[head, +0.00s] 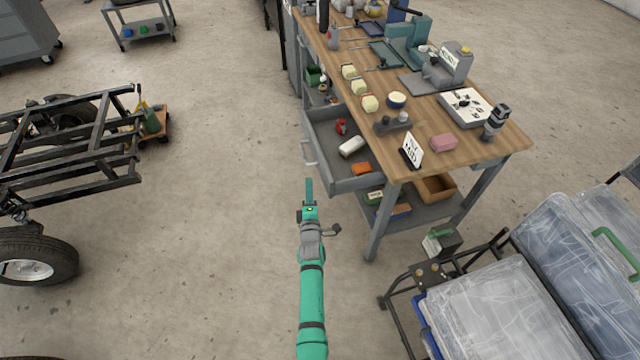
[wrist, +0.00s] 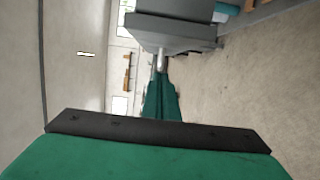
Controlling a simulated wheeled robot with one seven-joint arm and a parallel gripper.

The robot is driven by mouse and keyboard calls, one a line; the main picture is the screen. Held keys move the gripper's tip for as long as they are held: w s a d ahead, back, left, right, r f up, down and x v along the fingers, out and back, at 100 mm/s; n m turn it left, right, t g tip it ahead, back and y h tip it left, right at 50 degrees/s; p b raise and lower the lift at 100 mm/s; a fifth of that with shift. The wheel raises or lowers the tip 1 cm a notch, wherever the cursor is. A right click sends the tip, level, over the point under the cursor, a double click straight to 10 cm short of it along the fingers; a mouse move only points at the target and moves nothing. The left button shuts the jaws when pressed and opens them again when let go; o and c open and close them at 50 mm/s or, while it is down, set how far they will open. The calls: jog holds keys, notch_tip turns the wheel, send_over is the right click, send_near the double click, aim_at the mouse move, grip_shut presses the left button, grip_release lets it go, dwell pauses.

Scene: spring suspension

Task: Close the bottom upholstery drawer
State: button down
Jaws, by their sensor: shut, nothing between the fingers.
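A grey drawer (head: 350,184) stands pulled out from under the wooden-topped workbench, on its left side. It holds a red item (head: 341,126), a white roll (head: 352,147) and an orange box (head: 361,169). A light bar handle (head: 309,153) is on its front. My green gripper (head: 309,185) is shut and empty, just in front of the drawer's near end. In the wrist view my closed fingers (wrist: 160,82) point at the grey drawer (wrist: 175,33), with the pale handle (wrist: 161,59) at their tips. I cannot tell whether they touch.
The workbench (head: 470,138) carries tools, small boxes and a sign. Its lower shelf (head: 410,215) holds bins. A cart with clear-wrapped seat cushions (head: 500,310) stands at the lower right. A black vehicle frame (head: 70,150) is at the left. The floor between frame and bench is clear.

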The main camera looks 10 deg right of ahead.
jog(key=shift+w+d, duration=0.15)
jog(key=shift+d, duration=0.85)
jog(key=shift+w+d, duration=0.15)
jog(key=shift+d, duration=0.85)
